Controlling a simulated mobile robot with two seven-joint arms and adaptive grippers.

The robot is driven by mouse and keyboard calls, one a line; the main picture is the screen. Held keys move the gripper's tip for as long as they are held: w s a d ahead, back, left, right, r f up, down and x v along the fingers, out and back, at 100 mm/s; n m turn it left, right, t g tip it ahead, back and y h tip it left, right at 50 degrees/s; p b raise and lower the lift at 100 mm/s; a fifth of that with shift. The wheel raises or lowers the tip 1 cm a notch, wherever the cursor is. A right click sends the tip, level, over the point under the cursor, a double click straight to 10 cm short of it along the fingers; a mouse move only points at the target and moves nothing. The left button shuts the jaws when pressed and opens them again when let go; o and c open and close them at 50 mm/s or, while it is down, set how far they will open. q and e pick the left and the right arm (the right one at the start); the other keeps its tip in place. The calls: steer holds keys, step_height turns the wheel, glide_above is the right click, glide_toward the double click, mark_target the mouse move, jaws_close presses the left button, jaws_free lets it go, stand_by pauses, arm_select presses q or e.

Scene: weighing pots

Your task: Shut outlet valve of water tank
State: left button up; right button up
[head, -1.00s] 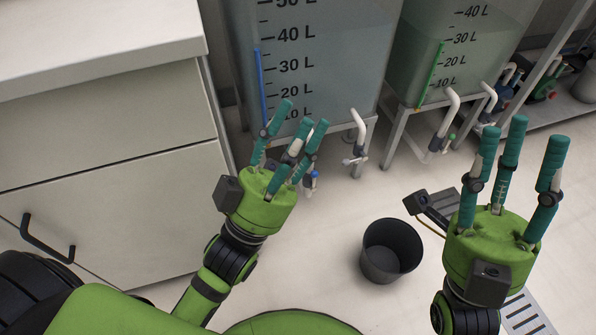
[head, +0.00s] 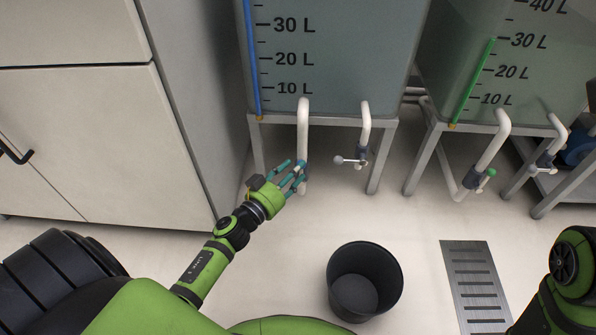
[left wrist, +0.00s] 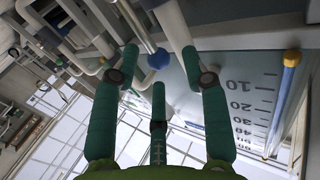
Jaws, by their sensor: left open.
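The water tank (head: 335,60) with a blue level strip (head: 251,60) stands on a grey metal frame. A white outlet pipe (head: 303,125) comes down from its front. In the left wrist view a metal lever with a blue ball end (left wrist: 158,58) shows between the fingertips of my left gripper (left wrist: 160,65). In the head view my left gripper (head: 290,172) is open, at the lower end of this pipe, and its fingers hide the valve. I cannot tell whether a finger touches the lever. My right gripper is out of view.
A second pipe with a white-knobbed valve (head: 352,160) is close on the right. A greenish tank (head: 520,70) has a green-knobbed valve (head: 490,172). A black bucket (head: 364,285) and a floor grate (head: 478,285) are in front. Cabinets (head: 95,140) stand left.

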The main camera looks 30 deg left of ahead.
arm_select(q)
steer(key=shift+w+d, duration=0.15)
steer(key=shift+w, duration=0.95)
jaws_close()
steer(key=shift+b, duration=0.3)
